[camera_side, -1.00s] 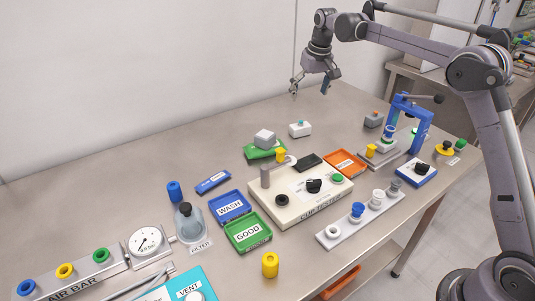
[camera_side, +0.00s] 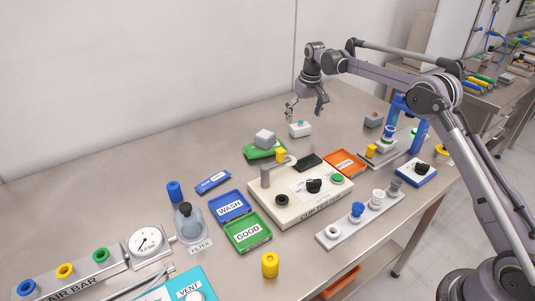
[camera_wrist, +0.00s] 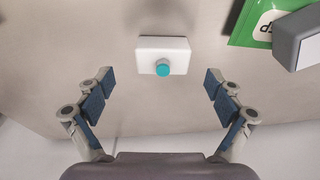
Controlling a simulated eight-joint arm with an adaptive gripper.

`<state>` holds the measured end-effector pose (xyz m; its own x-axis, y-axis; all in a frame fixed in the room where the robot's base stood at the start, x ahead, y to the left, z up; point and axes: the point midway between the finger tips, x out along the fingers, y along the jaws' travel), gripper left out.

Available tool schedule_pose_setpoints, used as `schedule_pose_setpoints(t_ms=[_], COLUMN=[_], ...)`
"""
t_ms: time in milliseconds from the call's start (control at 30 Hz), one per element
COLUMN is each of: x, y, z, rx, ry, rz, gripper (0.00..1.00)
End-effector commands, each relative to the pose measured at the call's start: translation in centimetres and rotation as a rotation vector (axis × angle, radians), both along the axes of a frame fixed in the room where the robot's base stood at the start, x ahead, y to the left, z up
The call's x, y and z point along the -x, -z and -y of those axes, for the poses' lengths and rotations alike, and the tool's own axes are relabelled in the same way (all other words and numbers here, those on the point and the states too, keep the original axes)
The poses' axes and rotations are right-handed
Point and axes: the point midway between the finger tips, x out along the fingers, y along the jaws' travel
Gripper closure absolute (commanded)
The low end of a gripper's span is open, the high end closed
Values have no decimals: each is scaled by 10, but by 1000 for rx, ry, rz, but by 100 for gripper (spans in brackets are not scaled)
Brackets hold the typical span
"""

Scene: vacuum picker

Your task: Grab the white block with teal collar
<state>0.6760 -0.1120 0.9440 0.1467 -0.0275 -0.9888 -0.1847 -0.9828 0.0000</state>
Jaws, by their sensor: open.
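The white block with teal collar (camera_side: 300,130) sits upright on the steel table near its back edge. In the wrist view the same block (camera_wrist: 163,52) lies above the gap between my fingers, with its round teal top facing me. My gripper (camera_side: 307,110) is open and empty, just above and behind the block. In the wrist view my gripper's two fingers (camera_wrist: 157,93) are spread wide with blue pads, one on each side, apart from the block.
A green pad (camera_side: 263,154) with a grey block (camera_side: 264,138) on it stands to the left. A cream control unit (camera_side: 300,190) is in front, with a black piece (camera_side: 308,161) on it. A blue press frame (camera_side: 408,120) stands to the right.

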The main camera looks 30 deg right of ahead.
Motion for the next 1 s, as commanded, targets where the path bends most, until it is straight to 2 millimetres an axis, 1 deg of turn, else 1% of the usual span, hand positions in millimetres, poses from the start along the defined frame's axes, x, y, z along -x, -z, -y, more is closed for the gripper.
schedule_pose_setpoints(t_ms=[333,433,600,667,700,767,800,833,1000], x=[-8,-9,-9,-9,-9,-9,-9,-9,-9], y=[43,47,47,47,47,47,47,47,47], z=[-2,-2,-2,-2,-2,-2,-2,-2,-2], rx=[0,0,0,0,0,0,0,0,0], ry=[0,0,0,0,0,0,0,0,0], rz=[1,1,1,1,1,1,1,1,1], gripper=[8,8,8,25,36,54,65,69,69])
